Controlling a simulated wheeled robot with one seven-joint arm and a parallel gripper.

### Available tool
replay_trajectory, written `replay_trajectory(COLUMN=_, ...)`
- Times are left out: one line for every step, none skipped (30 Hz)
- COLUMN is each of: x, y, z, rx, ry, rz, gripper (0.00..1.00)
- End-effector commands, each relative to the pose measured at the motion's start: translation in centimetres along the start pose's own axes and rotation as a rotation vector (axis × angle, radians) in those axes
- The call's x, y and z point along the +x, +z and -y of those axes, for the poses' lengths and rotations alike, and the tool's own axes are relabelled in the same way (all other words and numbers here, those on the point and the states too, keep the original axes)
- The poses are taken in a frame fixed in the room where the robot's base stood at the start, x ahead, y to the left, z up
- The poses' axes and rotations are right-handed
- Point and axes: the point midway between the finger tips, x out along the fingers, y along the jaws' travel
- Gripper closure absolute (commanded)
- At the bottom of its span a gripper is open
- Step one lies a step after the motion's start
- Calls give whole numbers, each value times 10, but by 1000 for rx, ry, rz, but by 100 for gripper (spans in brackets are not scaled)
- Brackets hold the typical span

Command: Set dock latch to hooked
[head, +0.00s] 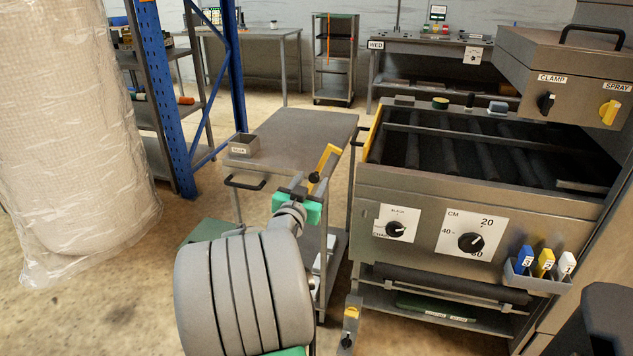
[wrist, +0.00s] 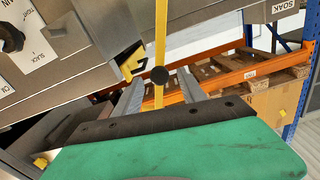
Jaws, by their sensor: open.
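A yellow latch bar (head: 326,160) with a black knob (head: 313,177) stands tilted at the near right side of the grey cart (head: 300,128). My gripper (head: 306,188) is at the bar's lower part. In the wrist view the bar (wrist: 160,35) and its round black knob (wrist: 159,75) show between the two open fingers of my gripper (wrist: 162,92). I cannot tell whether the fingers touch it. A yellow hook-shaped catch (wrist: 131,64) shows on the machine's edge, left of the bar and apart from it in that view.
The tray cleaner (head: 470,205) stands right of the cart, with dials on its front and a holder of coloured tags (head: 540,280). A small grey bin (head: 243,145) sits on the cart. A wrapped pallet load (head: 70,140) and blue rack (head: 170,100) are at left.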

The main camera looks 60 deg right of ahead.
Motion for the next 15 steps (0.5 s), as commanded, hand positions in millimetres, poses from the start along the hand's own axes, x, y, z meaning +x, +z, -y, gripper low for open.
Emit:
replay_trajectory(x=11, y=0, z=-2, rx=-1, ry=5, rz=2, gripper=52)
replay_trajectory(x=17, y=0, z=-2, rx=-1, ry=5, rz=2, gripper=52)
replay_trajectory(x=25, y=0, z=-2, rx=-1, ry=5, rz=2, gripper=52)
replay_trajectory(x=31, y=0, z=-2, rx=-1, ry=5, rz=2, gripper=52)
replay_trajectory(x=36, y=0, z=-2, rx=0, ry=4, rz=2, gripper=52)
replay_trajectory(x=42, y=0, z=-2, rx=-2, ry=4, rz=3, gripper=52)
replay_trajectory(x=46, y=1, z=-2, rx=-2, ry=4, rz=3, gripper=52)
replay_trajectory(x=49, y=1, z=-1, rx=-1, ry=2, rz=3, gripper=52)
replay_trajectory(x=52, y=0, z=-1, rx=-1, ry=2, rz=3, gripper=52)
replay_trajectory(x=54, y=0, z=-1, rx=-2, ry=2, rz=3, gripper=52)
replay_trajectory(x=55, y=0, z=-1, rx=-2, ry=2, rz=3, gripper=52)
replay_trajectory(x=56, y=0, z=-1, rx=-2, ry=1, rz=3, gripper=52)
replay_trajectory(x=56, y=0, z=0, rx=-2, ry=1, rz=3, gripper=52)
replay_trajectory(x=56, y=0, z=0, rx=-2, ry=0, rz=3, gripper=52)
replay_trajectory(x=56, y=0, z=0, rx=-2, ry=0, rz=3, gripper=52)
